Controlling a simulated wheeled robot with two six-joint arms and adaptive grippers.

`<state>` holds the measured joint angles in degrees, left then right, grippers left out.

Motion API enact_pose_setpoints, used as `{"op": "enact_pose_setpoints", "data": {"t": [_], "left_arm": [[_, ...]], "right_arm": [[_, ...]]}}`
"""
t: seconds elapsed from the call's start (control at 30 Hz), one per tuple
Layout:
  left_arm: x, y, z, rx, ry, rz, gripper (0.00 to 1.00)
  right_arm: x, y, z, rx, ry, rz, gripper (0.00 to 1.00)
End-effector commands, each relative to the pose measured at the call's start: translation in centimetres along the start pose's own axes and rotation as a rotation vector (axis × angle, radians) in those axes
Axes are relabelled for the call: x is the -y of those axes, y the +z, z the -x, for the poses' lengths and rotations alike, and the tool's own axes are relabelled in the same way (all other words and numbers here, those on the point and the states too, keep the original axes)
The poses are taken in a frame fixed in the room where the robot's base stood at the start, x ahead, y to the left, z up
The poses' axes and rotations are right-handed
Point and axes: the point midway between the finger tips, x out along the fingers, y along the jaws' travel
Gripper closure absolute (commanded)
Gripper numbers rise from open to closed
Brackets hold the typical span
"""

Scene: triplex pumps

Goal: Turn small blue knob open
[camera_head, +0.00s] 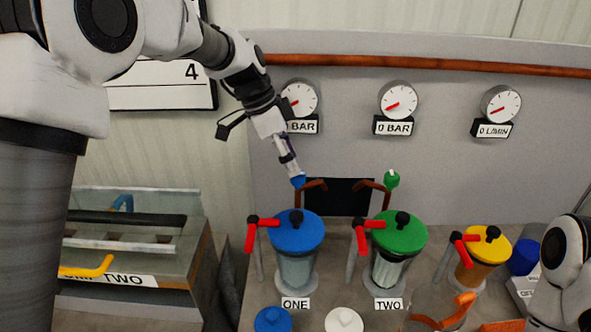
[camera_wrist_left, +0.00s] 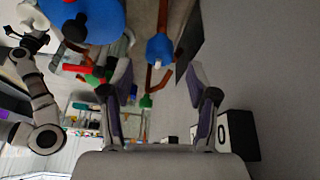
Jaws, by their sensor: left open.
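The small blue knob (camera_head: 298,182) sits on a copper pipe behind the blue-lidded pump marked ONE. It also shows in the left wrist view (camera_wrist_left: 158,48), with a pale mark on its end. My left gripper (camera_head: 291,168) comes down from the upper left, right at the knob. In the left wrist view my left gripper (camera_wrist_left: 166,88) has its two fingers wide apart with nothing between them; the knob appears beyond the tips. In the head view the fingers partly cover the knob, and I cannot tell if they touch it. My right arm shows in part; its gripper is unclear.
A small green knob (camera_head: 392,179) stands to the right. Blue (camera_head: 296,230), green (camera_head: 399,232) and yellow (camera_head: 486,244) lidded vessels with red handles stand in front. Gauges (camera_head: 398,99) hang on the grey panel behind. A copper pipe (camera_head: 430,64) runs above them.

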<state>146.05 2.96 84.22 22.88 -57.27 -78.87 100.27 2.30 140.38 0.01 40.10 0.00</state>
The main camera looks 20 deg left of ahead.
Motion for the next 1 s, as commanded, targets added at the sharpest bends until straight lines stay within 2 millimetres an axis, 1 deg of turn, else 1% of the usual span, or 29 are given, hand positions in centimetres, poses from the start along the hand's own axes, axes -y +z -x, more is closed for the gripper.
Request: {"op": "enact_pose_setpoints", "data": {"t": [0.03,0.2,0.33,0.47,1.0], "left_arm": [[0.1,-0.1,1.5,-0.004,-0.004,-0.001,0.41],[0.0,-0.1,5.7,-0.002,-0.002,-0.001,0.41],[0.0,-0.1,7.5,0.001,0.002,0.0,0.41],[0.0,-0.1,8.1,0.002,0.002,0.0,0.41],[0.0,-0.1,8.1,0.002,0.002,0.0,0.41]], "right_arm": [[0.0,0.0,0.0,0.0,0.0,0.0,0.6],[0.0,0.0,0.0,0.0,0.0,0.0,0.6],[0.0,0.0,0.0,0.0,0.0,0.0,0.6],[0.0,0.0,0.0,0.0,0.0,0.0,0.6],[0.0,0.0,0.0,0.0,0.0,0.0,0.6]]}}
